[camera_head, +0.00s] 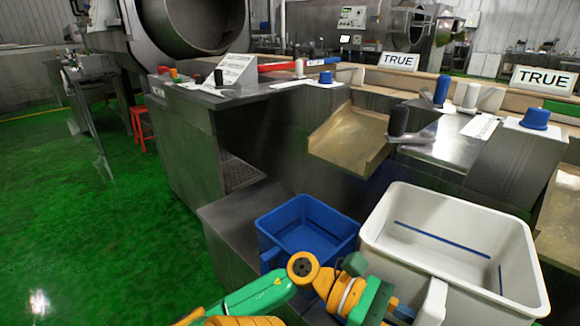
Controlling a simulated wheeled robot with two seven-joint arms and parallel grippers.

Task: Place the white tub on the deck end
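The white tub (393,270) is a large open box at the lower right, seen from above. It looks empty, with a blue stripe on its inside walls and a white grip-like block (432,302) on its near left side. My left arm comes in from the bottom, and its gripper end (398,312) is close to that block. The fingers are mostly hidden or cut off, so contact and opening cannot be told. My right gripper is not in view. A steel deck (255,100) with a flat top stands behind; which part is the deck end is unclear.
A blue tub (300,235) stands just left of the white tub, by a low steel ledge (228,215). A sloped metal chute (350,138) juts out above. Knobs and TRUE signs (398,61) line the deck at right. Green floor (90,220) is open at left.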

